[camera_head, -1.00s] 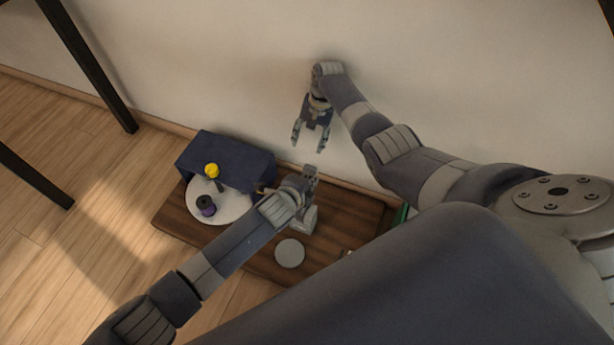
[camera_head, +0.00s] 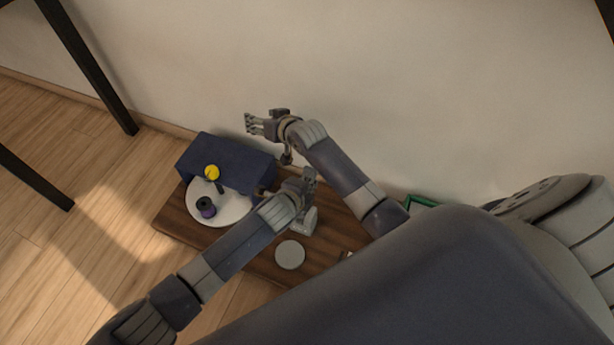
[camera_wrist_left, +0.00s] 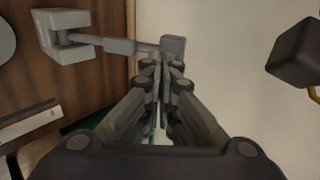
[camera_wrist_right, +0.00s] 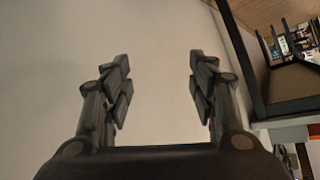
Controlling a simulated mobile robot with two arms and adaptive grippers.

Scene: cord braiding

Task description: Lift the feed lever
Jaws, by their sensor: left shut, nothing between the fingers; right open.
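A grey lever arm (camera_wrist_left: 120,45) with a square end block (camera_wrist_left: 173,46) reaches out from a pale block base (camera_wrist_left: 65,30) in the left wrist view. The base (camera_head: 305,222) stands on the wooden board in the head view. My left gripper (camera_head: 309,176) is shut and empty; in the left wrist view its fingertips (camera_wrist_left: 163,68) are right by the end block. I cannot tell whether they touch. My right gripper (camera_head: 252,123) is open and empty in front of the wall, above the blue box; its spread fingers show in the right wrist view (camera_wrist_right: 158,78).
A dark blue box (camera_head: 232,155) stands on the wooden board (camera_head: 178,232). Beside it are a white disc (camera_head: 233,209) with a dark purple spool (camera_head: 206,207) and a yellow knob (camera_head: 212,172). A grey round disc (camera_head: 290,254) lies near the front. The wall (camera_head: 400,90) closes the back.

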